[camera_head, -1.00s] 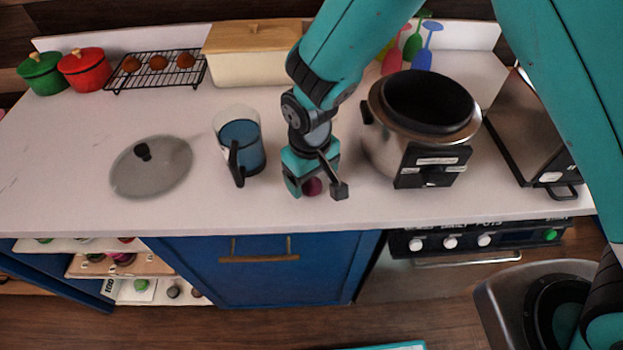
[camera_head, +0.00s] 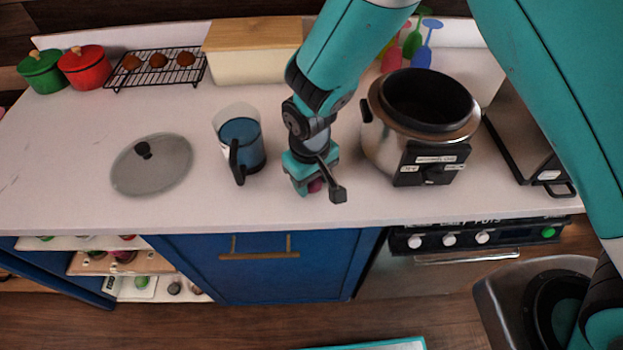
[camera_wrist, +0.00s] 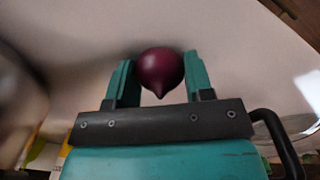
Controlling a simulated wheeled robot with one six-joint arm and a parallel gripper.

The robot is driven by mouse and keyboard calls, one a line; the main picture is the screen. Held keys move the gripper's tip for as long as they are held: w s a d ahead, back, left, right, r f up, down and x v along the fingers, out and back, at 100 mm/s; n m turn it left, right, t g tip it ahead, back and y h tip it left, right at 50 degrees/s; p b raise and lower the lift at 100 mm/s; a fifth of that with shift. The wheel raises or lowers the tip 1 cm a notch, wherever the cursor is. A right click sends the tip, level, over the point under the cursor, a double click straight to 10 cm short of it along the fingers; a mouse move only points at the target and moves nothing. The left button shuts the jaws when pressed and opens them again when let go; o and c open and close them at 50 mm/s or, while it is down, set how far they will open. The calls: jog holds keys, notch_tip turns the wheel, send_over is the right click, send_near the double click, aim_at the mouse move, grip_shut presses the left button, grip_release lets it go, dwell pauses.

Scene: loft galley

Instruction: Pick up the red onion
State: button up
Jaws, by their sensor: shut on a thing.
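The red onion (camera_wrist: 161,70) is dark purple and sits between the two fingers of my gripper (camera_wrist: 160,78) in the wrist view, its pointed tip toward the palm. My gripper is shut on it. In the head view the onion (camera_head: 316,186) shows only as a small purple patch, mostly hidden by my gripper (camera_head: 311,188). They are over the front part of the white counter, between the pitcher and the cooker. I cannot tell whether the onion still touches the counter.
A blue-filled pitcher (camera_head: 241,146) stands left of my gripper, and a steel cooker (camera_head: 388,140) stands close on the right. A glass lid (camera_head: 152,172) lies farther left. A rack (camera_head: 155,70), pots and a bread box (camera_head: 252,62) line the back. The counter's front edge is near.

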notch_tip(320, 180, up, 20)
jog(key=b, duration=0.3)
jog(key=w+d+r+p, duration=0.2)
jog(key=d+p, duration=0.1)
jog(key=d, duration=0.3)
jog(key=w+d+r+p, duration=0.2)
jog(key=w+d+p, duration=0.1)
jog(key=d, duration=0.3)
jog(key=w+d+f, duration=0.2)
jog(key=d, duration=0.3)
jog(key=w+d+f, duration=0.2)
jog(key=d, duration=0.4)
jog(key=shift+w+d+f+b, duration=0.2)
jog(key=shift+w+f+b, duration=0.15)
jog(key=shift+b, duration=0.1)
jog(key=shift+f, duration=0.1)
jog(key=shift+f+b, duration=2.8)
jog(key=shift+f, duration=1.5)
jog(key=shift+f+b, duration=1.15)
jog(key=shift+f, duration=0.7)
